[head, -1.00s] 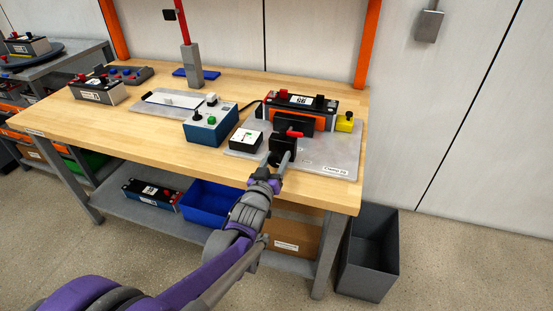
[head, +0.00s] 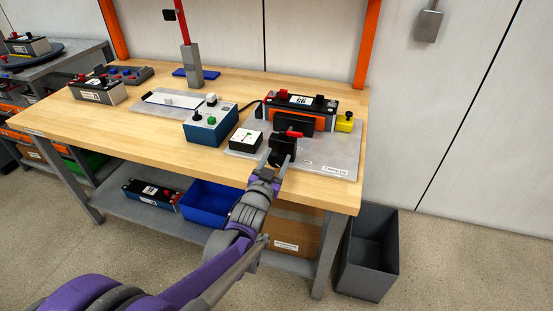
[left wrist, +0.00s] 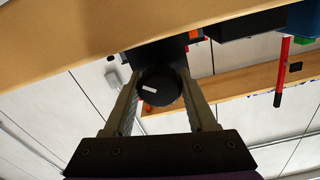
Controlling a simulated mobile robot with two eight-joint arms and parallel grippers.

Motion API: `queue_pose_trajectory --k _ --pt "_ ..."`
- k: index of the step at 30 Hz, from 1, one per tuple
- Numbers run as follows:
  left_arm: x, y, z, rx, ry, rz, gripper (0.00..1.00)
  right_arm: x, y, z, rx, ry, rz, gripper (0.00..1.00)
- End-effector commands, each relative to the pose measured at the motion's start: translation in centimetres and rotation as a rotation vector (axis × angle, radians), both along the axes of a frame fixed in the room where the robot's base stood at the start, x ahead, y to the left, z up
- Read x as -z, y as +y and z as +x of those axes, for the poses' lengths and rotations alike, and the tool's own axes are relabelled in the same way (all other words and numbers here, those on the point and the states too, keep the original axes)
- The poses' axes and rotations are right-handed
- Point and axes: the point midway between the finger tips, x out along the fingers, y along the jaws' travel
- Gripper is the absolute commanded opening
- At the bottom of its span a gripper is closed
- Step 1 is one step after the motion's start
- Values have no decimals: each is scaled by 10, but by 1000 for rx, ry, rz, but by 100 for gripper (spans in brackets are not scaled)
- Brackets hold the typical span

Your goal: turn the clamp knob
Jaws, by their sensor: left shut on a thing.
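The clamp knob (left wrist: 161,88) is a round black knob with a short white mark on its face, in the middle of the left wrist view. My left gripper (left wrist: 162,96) is shut on it, one finger on each side. In the head view my left gripper (head: 275,160) reaches over the bench's front edge to the black clamp block (head: 284,146), which has a red lever (head: 294,134) on top. The knob itself is hard to make out there. My right gripper is not in view.
The clamp stands on a grey plate (head: 335,160) before a battery module (head: 300,102) with orange trim. A white-topped box (head: 245,138) and a blue control box (head: 211,125) stand to the left. A yellow block (head: 344,122) is at right. A grey bin (head: 370,255) stands below.

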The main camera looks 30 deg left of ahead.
Motion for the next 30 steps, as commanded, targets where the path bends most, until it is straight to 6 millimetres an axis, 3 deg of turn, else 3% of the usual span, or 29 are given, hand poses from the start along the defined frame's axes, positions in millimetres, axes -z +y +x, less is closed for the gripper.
queue_pose_trajectory --k 21,22,27,30 --pt "0 0 0 0 25 98 1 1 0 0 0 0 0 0" --pt "0 0 0 0 25 98 58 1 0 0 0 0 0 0" --pt "0 0 0 0 24 97 87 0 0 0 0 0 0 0" --pt "0 0 0 0 24 97 87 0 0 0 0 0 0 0"
